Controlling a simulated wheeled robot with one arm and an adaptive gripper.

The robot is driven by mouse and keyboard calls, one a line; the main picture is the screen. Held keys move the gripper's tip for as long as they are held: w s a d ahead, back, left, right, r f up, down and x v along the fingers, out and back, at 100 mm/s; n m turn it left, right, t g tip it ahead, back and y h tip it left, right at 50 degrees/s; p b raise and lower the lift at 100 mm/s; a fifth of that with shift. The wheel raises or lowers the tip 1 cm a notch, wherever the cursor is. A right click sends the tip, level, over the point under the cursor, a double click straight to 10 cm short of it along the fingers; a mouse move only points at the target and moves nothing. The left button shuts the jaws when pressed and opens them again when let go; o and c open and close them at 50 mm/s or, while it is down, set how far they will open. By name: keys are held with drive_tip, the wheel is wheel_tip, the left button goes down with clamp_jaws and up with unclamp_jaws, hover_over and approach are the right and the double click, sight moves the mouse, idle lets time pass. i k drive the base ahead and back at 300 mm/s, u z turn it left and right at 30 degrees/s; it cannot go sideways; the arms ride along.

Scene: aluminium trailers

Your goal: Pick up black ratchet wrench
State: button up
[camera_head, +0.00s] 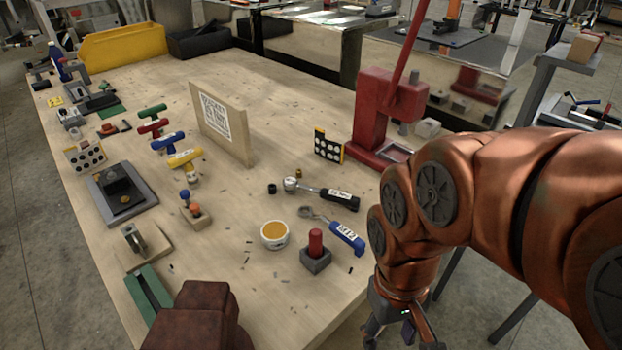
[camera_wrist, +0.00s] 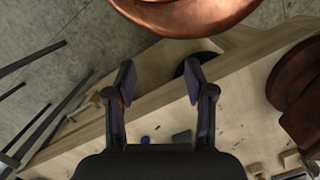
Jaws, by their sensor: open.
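The black ratchet wrench (camera_head: 322,192) lies flat on the wooden workbench in the head view. It has a silver round head at its left end and a black handle with a white label at its right. My gripper (camera_head: 403,338) is at the bottom of the head view, off the bench's right edge and apart from the wrench. In the wrist view my gripper (camera_wrist: 158,82) has its two fingers spread with nothing between them. I cannot make out the wrench in the wrist view.
A blue-handled wrench (camera_head: 334,228) lies just in front of the black one. A red button on a grey block (camera_head: 316,252) and a tub of orange stuff (camera_head: 274,235) stand nearby. A red press (camera_head: 385,120) stands behind. A sign board (camera_head: 222,125) stands upright mid-bench.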

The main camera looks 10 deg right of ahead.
sight(290, 184)
drive_tip(key=u, duration=3.15)
drive_tip(key=k, duration=0.85)
drive_tip(key=z, duration=1.15)
drive_tip(key=i, duration=0.5)
drive_tip(key=z, duration=0.05)
